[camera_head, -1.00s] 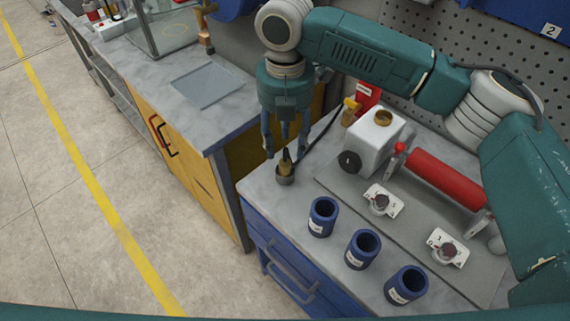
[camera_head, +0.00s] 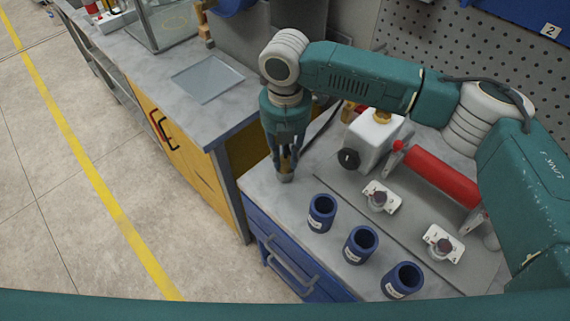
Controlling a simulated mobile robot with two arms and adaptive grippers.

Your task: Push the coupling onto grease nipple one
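My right gripper (camera_head: 285,168) points down at the near left corner of the blue bench. Its fingers stand around the brass-coloured coupling in its small grey holder (camera_head: 286,178); the fingers hide most of the coupling, and whether they grip it I cannot tell. A black hose runs up behind the gripper. My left gripper is not in view.
Three blue cups (camera_head: 322,212), (camera_head: 360,244), (camera_head: 404,280) stand in a row along the bench's front. A white tank (camera_head: 376,138) with a black knob stands behind the holder. A perforated wall (camera_head: 470,75) closes the back. A yellow cabinet (camera_head: 185,160) stands to the left.

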